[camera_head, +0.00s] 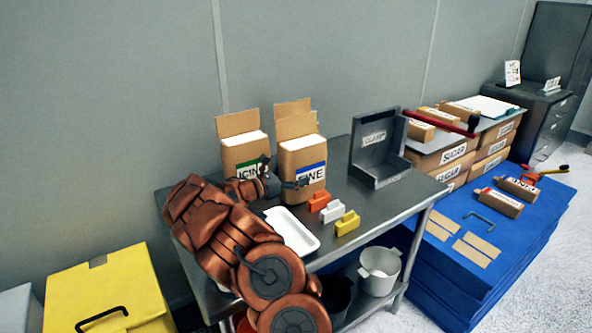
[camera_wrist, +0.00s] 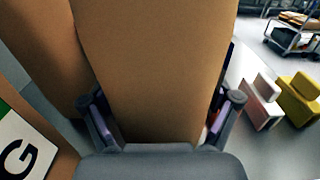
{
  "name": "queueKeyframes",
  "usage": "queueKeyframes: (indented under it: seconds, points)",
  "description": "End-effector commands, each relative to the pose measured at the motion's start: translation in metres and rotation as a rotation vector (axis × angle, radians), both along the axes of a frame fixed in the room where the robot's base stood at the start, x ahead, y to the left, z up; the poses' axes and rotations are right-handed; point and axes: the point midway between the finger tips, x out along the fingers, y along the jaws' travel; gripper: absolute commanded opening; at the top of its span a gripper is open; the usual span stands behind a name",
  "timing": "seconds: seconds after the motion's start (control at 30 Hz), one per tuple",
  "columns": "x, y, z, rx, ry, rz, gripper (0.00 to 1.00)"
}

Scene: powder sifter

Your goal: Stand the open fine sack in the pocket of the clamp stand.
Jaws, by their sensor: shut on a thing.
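The open fine sack (camera_head: 302,165) is a brown paper sack with a blue-edged FINE label and a raised flap. It stands upright on the steel table, and its brown side (camera_wrist: 155,70) fills the middle of the wrist view. My gripper (camera_head: 300,184) is shut on it, with one finger on each side (camera_wrist: 160,125). The clamp stand (camera_head: 378,149) is a grey open frame with a back plate and a small label, right of the sack. Its pocket looks empty. I cannot tell whether the sack's base touches the table.
The icing sack (camera_head: 243,153) stands close left of the fine sack. A white tray (camera_head: 291,232) and orange, white and yellow clips (camera_head: 347,223) lie in front. Bare tabletop (camera_head: 400,198) shows near the stand. A blue platform (camera_head: 480,235) with boxes is at right.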

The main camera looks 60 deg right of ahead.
Motion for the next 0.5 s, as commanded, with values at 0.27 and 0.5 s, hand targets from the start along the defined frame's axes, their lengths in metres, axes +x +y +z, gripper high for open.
queueKeyframes:
  seconds: [0.27, 0.5]
  points:
    - [-0.0001, -0.0002, 0.0014, -0.005, 0.001, 0.0, 0.19]
    - [-0.0006, 0.0, -0.0005, -0.002, 0.0, -0.002, 1.0]
